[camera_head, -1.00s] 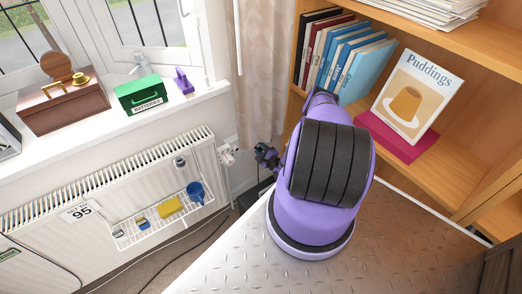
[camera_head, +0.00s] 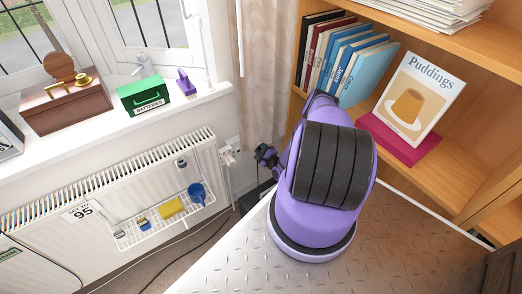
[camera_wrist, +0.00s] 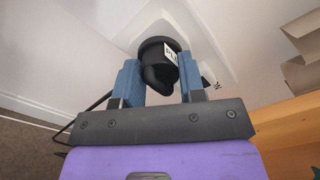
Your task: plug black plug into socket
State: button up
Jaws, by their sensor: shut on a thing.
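My gripper (camera_wrist: 160,80) has blue fingers on either side of a black plug (camera_wrist: 156,52) and is shut on it. The plug is round, with a white label partly hidden at its right. Beyond it, a white plate with a raised outline (camera_wrist: 187,22), seemingly the socket, is on the pale wall. The plug overlaps this plate, and I cannot tell whether it touches or sits in it. In the head view my gripper (camera_head: 266,156) is small and dark near the wall, right of the radiator's end; the plug is not clear there.
A white radiator (camera_head: 110,190) with a wire rack (camera_head: 160,218) stands at left, its valve (camera_head: 229,155) close to my gripper. A wooden bookcase (camera_head: 460,185) is at right. A curtain (camera_head: 262,80) hangs behind. A dark cord (camera_wrist: 98,103) shows left of the gripper.

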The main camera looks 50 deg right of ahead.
jog(key=shift+w+d, duration=0.15)
jog(key=shift+w, duration=0.3)
jog(key=o, duration=1.1)
jog(key=v, duration=1)
jog(key=shift+s, duration=0.35)
